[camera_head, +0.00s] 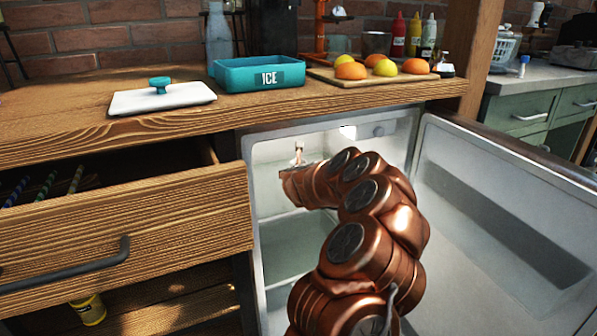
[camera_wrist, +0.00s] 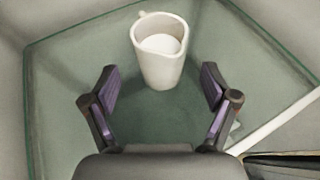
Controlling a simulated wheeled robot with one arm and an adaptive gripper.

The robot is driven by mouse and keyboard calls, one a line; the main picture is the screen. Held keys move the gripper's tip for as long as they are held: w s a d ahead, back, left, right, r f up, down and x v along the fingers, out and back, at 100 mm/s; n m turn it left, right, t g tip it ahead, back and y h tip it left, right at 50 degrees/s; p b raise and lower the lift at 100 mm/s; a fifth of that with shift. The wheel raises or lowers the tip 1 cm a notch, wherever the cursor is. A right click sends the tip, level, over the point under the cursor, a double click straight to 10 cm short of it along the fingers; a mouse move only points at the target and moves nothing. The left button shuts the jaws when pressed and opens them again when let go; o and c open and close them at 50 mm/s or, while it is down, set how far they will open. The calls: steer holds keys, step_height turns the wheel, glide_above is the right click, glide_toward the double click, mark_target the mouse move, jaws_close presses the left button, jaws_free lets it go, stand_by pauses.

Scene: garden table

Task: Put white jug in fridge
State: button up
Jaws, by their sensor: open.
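The white jug (camera_wrist: 159,62) stands upright on the green-edged glass shelf (camera_wrist: 62,75) inside the fridge, as the wrist view shows. It looks partly filled with something white. My gripper (camera_wrist: 160,88) is open, its two fingers apart and short of the jug, with nothing between them. In the head view my copper arm reaches into the open fridge (camera_head: 278,150), and it hides the gripper's fingers. A small pale shape (camera_head: 298,153) shows above the arm's end; I cannot tell if it is the jug. The fridge door (camera_head: 490,215) stands wide open to the right.
A wooden drawer (camera_head: 130,225) is pulled out left of the fridge. On the counter above are a white lid (camera_head: 160,99), a teal ice box (camera_head: 235,75) and a board (camera_head: 330,76) with fruit. The shelf around the jug is clear.

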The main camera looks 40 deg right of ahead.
steer(key=shift+p+v, duration=0.6)
steer(key=shift+v, duration=2.3)
